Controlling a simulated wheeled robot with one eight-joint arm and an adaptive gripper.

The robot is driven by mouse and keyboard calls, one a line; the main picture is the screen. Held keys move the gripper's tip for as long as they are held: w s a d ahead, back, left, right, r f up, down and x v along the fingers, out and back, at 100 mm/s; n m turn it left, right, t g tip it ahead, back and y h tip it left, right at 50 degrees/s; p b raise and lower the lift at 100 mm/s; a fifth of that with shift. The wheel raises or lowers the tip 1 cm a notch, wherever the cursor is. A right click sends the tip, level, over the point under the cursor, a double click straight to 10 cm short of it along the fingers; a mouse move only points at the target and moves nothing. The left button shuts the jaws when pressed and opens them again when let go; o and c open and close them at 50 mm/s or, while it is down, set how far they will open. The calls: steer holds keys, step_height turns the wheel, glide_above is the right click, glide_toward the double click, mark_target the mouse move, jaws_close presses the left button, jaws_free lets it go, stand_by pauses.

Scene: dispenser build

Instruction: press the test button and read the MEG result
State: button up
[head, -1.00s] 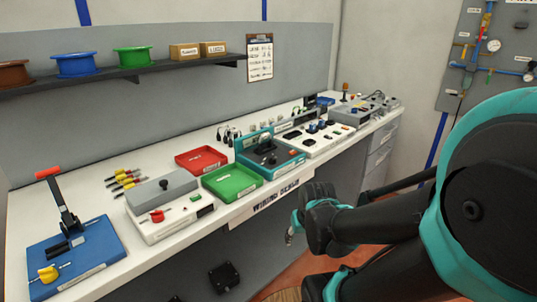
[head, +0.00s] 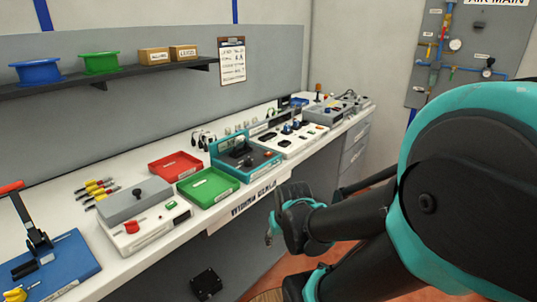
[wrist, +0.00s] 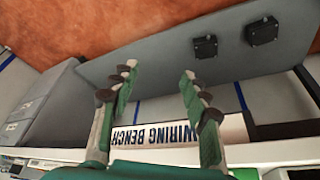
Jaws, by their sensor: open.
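A white box (head: 150,236) with a grey lid (head: 134,199), a red knob (head: 131,227) and a small green button (head: 171,204) stands on the bench at left. Farther along is a white panel unit (head: 296,143) with dark and blue parts. I cannot tell which of them carries the MEG test, and no reading is legible. My gripper (head: 271,232) is low in front of the bench edge, apart from both units. In the wrist view my gripper (wrist: 158,76) is open and empty, with the bench's front panel beyond it.
On the bench (head: 77,230) are a red tray (head: 174,166), a green tray (head: 209,187), a teal-framed fixture (head: 245,157) and a blue lever press (head: 52,265). A shelf (head: 102,73) holds spools and boxes. Dark boxes (wrist: 263,31) sit on the front panel.

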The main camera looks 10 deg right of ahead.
jaws_close()
stand_by(1.3)
